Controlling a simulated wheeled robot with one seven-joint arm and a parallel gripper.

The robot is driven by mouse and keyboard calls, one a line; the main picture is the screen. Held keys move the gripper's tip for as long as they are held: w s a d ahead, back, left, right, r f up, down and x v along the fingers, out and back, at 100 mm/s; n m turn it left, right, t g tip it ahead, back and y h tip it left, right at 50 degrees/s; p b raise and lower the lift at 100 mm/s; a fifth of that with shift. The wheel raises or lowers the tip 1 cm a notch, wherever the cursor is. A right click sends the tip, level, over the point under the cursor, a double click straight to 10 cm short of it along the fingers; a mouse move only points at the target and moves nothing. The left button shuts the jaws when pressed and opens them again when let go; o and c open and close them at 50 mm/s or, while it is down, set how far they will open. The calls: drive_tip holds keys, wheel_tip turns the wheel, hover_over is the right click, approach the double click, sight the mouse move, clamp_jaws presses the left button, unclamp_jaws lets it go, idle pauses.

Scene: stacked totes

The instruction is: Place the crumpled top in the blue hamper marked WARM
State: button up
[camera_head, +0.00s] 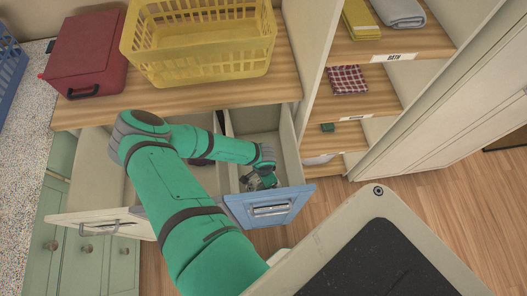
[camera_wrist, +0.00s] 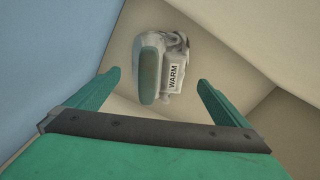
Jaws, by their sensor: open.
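My gripper (camera_head: 262,181) reaches down into the pulled-out blue-fronted drawer or bin (camera_head: 270,207). In the wrist view my gripper (camera_wrist: 154,82) has its two fingers wide apart. Beyond the fingertips is a grey and teal object (camera_wrist: 148,68) with a white label reading WARM; I cannot tell what it is or whether the fingers touch it. A blue panel (camera_wrist: 45,55) stands at left in that view. I cannot make out a crumpled top. A dark item (camera_head: 202,161) shows partly behind my arm in the neighbouring compartment.
A yellow basket (camera_head: 200,72) and red case (camera_head: 87,52) stand on the wooden counter. A blue basket (camera_head: 9,70) is at the far left. Shelves at right hold a yellow cloth (camera_head: 362,20), grey cloth (camera_head: 399,12) and checked cloth (camera_head: 347,79). A white-fronted drawer (camera_head: 100,222) is also open.

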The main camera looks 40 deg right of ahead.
wheel_tip(320, 180, up, 6)
drive_tip(key=shift+r, duration=0.25)
idle(0.5)
